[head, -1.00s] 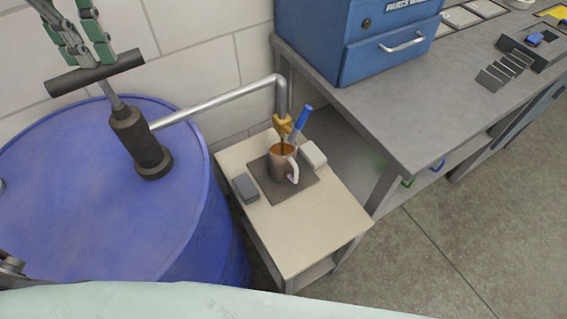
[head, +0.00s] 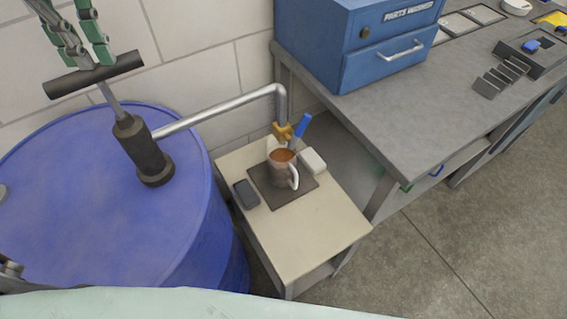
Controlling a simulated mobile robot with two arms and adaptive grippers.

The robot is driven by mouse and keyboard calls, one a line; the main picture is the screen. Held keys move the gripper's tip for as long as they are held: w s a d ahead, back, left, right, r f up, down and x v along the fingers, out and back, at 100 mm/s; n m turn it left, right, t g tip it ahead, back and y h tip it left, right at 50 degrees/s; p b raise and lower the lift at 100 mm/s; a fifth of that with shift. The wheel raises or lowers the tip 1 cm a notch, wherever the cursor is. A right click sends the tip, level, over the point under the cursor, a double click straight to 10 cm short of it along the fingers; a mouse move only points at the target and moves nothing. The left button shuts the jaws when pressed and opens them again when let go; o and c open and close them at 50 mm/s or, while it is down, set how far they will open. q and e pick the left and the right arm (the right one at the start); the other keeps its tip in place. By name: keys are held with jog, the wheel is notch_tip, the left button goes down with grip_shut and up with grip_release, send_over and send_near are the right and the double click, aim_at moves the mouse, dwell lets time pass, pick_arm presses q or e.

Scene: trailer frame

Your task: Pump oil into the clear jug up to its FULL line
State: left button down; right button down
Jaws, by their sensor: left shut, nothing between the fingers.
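The clear jug (head: 283,174), with a white handle at its right, stands upright on a dark mat (head: 304,189) on the small table. Brown oil shows inside; the FULL line cannot be made out. The brass spout tip (head: 283,131) is above the jug, and no stream shows between them. The pump (head: 143,150) stands on the blue drum (head: 90,200), its rod raised and its dark crossbar handle (head: 110,71) tilted in the picture. My left gripper (head: 91,58) is shut and empty, its green fingers at the handle; contact cannot be told. My right gripper is out of view.
A dark grey block (head: 246,194) and a white block (head: 312,161) flank the mat. A blue-handled tool (head: 301,128) stands behind the jug. The small table (head: 297,245) is clear in front. A workbench (head: 420,110) with a blue cabinet (head: 375,50) stands right.

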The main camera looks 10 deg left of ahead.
pick_arm(q)
notch_tip(320, 180, up, 7)
jog(key=p, duration=0.5)
jog(key=shift+r, duration=0.15)
dwell(0.4)
jog(key=shift+f+b, duration=0.85)
jog(key=shift+f, duration=0.35)
jog(key=shift+f+b, duration=1.2)
jog(key=shift+f, duration=0.3)
jog(key=shift+r, duration=0.1)
jog(key=shift+r+p, duration=2.1)
jog(key=shift+r, duration=0.4)
